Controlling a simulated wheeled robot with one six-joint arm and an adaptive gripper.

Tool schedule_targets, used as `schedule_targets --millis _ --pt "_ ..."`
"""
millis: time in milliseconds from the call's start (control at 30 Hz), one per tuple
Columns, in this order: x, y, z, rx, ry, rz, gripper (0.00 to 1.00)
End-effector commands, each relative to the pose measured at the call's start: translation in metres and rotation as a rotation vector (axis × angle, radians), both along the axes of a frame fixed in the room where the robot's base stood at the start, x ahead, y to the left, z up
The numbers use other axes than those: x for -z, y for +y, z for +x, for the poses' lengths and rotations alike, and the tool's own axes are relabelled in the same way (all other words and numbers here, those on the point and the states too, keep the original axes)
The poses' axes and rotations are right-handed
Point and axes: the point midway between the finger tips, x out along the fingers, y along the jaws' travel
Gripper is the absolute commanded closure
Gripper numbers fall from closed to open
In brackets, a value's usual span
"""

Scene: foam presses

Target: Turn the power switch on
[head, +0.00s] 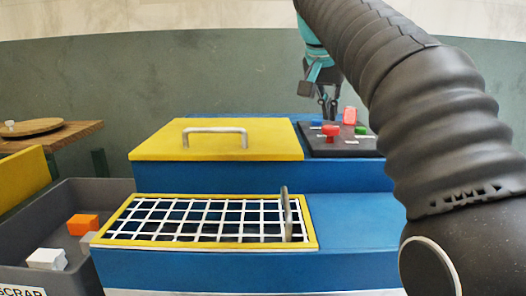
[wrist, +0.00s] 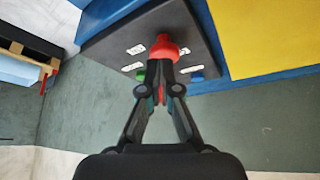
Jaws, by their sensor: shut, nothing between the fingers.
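A dark control panel (head: 312,147) sits on the right of the blue machine. I cannot tell which control is the power switch. My gripper (head: 328,113) is shut and empty above the panel, behind the red knob. In the wrist view the fingertips (wrist: 162,80) overlap the panel just below the red knob (wrist: 163,48). The green button (wrist: 141,76) is left of them and a blue control (wrist: 197,77) is right. Whether the fingers touch anything is unclear.
A yellow lid (head: 220,152) with a metal handle lies left of the panel. A yellow-framed white grid guard (head: 128,218) lies in front. A grey scrap bin (head: 62,197) with orange and white blocks stands left. A green-grey wall (head: 100,85) is behind.

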Motion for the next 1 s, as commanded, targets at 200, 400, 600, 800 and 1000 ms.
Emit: schedule_targets --millis 200,400,600,800,1000 --pt "0.029 0.0 0.0 0.0 0.0 0.0 1.0" --pt "0.038 -0.001 0.0 0.002 0.0 0.001 1.0" --pt "0.039 -0.002 0.0 0.004 0.0 0.001 1.0" --pt "0.039 -0.002 0.0 0.004 0.0 0.001 1.0" --pt "0.039 -0.002 0.001 0.003 0.001 0.001 1.0"
